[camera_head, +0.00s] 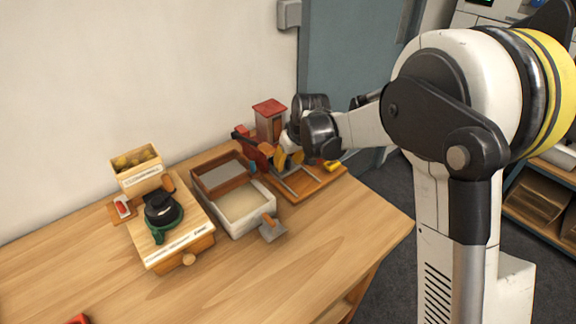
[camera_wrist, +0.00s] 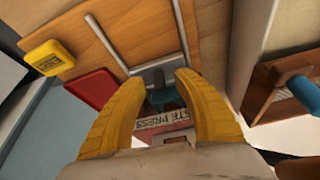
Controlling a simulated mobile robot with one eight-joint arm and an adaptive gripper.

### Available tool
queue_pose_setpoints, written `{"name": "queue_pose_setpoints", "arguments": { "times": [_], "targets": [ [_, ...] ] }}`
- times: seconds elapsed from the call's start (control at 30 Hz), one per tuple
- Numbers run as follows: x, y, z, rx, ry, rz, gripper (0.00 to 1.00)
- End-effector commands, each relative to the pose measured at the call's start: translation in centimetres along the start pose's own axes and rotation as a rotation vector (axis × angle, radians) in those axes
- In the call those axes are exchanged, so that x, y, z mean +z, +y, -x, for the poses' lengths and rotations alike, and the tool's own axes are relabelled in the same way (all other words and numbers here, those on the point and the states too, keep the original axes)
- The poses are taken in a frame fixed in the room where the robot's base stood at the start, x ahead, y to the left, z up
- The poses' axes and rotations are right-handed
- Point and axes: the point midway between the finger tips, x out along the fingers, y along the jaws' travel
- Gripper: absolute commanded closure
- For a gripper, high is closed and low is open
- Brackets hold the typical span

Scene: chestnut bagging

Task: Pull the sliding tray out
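The paste press is a wooden board (camera_head: 318,184) with metal rails (camera_head: 284,184) and a red-topped tower (camera_head: 270,112) at the back right of the table. I cannot tell for sure which part is the sliding tray. In the wrist view, two rails (camera_wrist: 181,28) meet a grey cross piece (camera_wrist: 157,66). Contact cannot be told. In the head view my gripper (camera_head: 289,158) is over the press, partly hidden by my wrist.
A white sand tray (camera_head: 262,209) and a brown framed tray (camera_head: 203,187) stand left of the press. A small scoop (camera_head: 272,230) lies in front. Further left is a wooden box (camera_head: 172,252) with a knob. A yellow block (camera_wrist: 46,58) and red plate (camera_wrist: 92,88) lie near my gripper.

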Motion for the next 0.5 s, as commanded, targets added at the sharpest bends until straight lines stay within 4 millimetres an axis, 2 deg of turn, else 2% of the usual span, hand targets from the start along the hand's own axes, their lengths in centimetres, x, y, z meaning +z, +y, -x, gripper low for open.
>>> {"name": "queue_pose_setpoints", "arguments": {
  "times": [0.27,0.4,0.5],
  "targets": [
    [-0.02,0.00,-0.12,0.000,0.000,0.000,0.64],
    [-0.02,0.00,-0.11,0.000,0.000,0.000,1.00],
    [-0.02,0.00,-0.11,0.000,0.000,0.000,1.00]
  ]
}}
